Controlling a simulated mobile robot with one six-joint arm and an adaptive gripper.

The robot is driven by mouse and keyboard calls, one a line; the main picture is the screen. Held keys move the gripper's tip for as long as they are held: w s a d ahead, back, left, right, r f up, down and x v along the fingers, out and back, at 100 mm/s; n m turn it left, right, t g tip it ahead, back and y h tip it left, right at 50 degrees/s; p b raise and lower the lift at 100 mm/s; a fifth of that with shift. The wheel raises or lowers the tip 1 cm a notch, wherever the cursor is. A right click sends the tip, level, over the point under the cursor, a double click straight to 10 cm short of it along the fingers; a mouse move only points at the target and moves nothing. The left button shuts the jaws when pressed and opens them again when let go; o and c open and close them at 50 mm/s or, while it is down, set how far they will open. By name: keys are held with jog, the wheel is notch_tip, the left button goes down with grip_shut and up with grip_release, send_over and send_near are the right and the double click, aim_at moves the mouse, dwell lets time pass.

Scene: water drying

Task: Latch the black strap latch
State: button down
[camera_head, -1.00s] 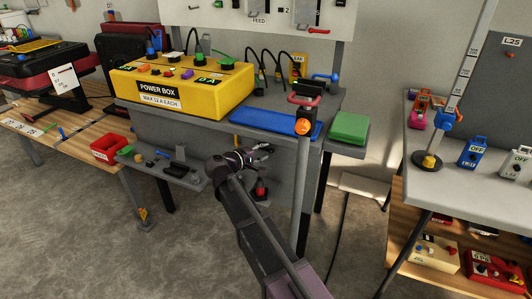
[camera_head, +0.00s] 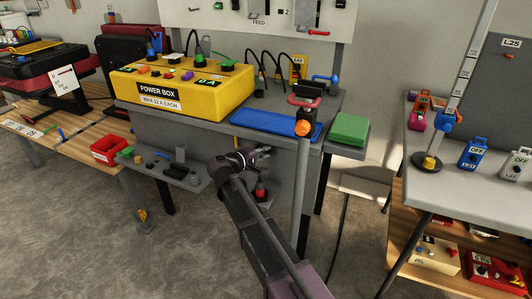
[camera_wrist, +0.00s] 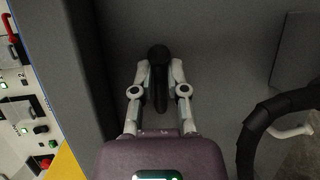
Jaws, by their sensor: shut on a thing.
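The black strap latch (camera_wrist: 158,62) shows in the wrist view as a dark, rounded strap or lever against a dark grey panel (camera_wrist: 215,45). My gripper (camera_wrist: 159,78) has its two pale fingers closed in on it from both sides. In the head view my gripper (camera_head: 262,151) is in front of the grey shelving below the bench top, and the latch is too small or hidden to make out there. Whether the latch is fastened cannot be told.
The yellow power box (camera_head: 175,90) stands on the bench above, near a blue mat (camera_head: 270,123) and a green block (camera_head: 349,129). An upright post (camera_head: 300,190) stands just right of my gripper. A thick black curved hose or cable (camera_wrist: 250,135) is at right in the wrist view.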

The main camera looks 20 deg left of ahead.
jog(key=shift+w+a+f+m+g+y, duration=0.15)
jog(key=shift+a+f+m+y, duration=0.45)
jog(key=shift+m+y, duration=1.15)
jog(key=shift+s+a+f+m+g+y, duration=0.1)
jog(key=shift+a+f+m+y, duration=0.5)
jog(key=shift+m+y, duration=1.15)
jog(key=shift+w+a+f+m+g+y, duration=0.15)
jog(key=shift+a+f+m+y, duration=0.6)
jog(key=shift+m, duration=1.75)
jog(key=shift+d+r, duration=0.1)
jog(key=shift+d, duration=0.1)
jog(key=c, duration=0.6)
grip_release()
jog(key=shift+c, duration=0.2)
jog(key=shift+s, duration=0.2)
